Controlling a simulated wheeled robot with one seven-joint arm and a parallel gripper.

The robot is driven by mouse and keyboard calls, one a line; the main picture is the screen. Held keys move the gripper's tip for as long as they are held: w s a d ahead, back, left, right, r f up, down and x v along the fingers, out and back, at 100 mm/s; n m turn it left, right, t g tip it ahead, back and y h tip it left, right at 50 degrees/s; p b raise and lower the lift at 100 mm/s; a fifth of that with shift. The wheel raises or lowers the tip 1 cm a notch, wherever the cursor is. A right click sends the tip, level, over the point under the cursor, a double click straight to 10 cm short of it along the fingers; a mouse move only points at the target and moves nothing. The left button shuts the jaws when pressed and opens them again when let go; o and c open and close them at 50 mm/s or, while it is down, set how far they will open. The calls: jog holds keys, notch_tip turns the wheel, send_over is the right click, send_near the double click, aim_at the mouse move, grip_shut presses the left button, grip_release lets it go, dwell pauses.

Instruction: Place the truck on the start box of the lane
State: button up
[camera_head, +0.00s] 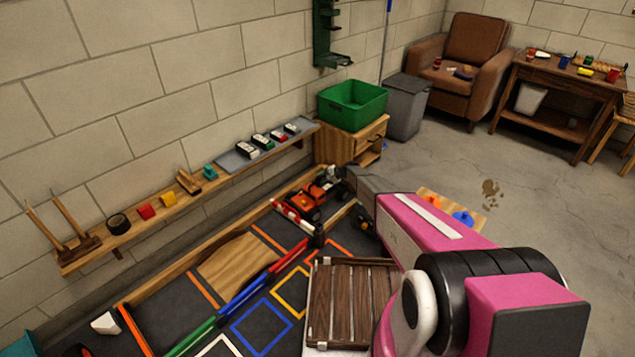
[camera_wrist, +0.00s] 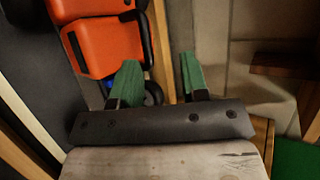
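The orange truck (camera_head: 318,194) with black wheels stands at the far end of the wood-edged lane (camera_head: 196,258), near the wall. It fills the upper left of the wrist view (camera_wrist: 110,45). My gripper (camera_wrist: 158,78) is open, its two green fingers apart. The left finger overlaps the truck's edge in the picture; whether it touches cannot be told. A dark wheel and a wooden edge show between the fingers. In the head view my arm hides most of the gripper. Orange lines cross the dark lane floor; which marks the start box is unclear.
A wooden ramp (camera_head: 238,263) lies in the lane, with a red-and-white barrier (camera_head: 292,215) beyond it. Coloured rails (camera_head: 228,308) border the near side. A slatted wooden crate (camera_head: 345,303) stands by my arm. A wall shelf (camera_head: 150,213) holds several small things.

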jog(key=v, duration=0.8)
jog(key=s+d+r+n+h, duration=0.1)
jog(key=s+d+r+h, duration=0.3)
jog(key=s+r, duration=0.6)
jog(key=s+d+r+n+g+h, duration=0.1)
jog(key=s+d+r, duration=0.7)
jog(key=s, duration=1.6)
jog(key=s+d+r+n+g+h, duration=0.1)
jog(key=s+d+r+n+h, duration=0.2)
jog(key=s+r, duration=1)
jog(key=s+d+h, duration=0.3)
jog(key=s, duration=0.1)
jog(key=shift+s+d+h, duration=0.2)
jog(key=shift+d+h, duration=0.1)
jog(key=shift+o, duration=0.2)
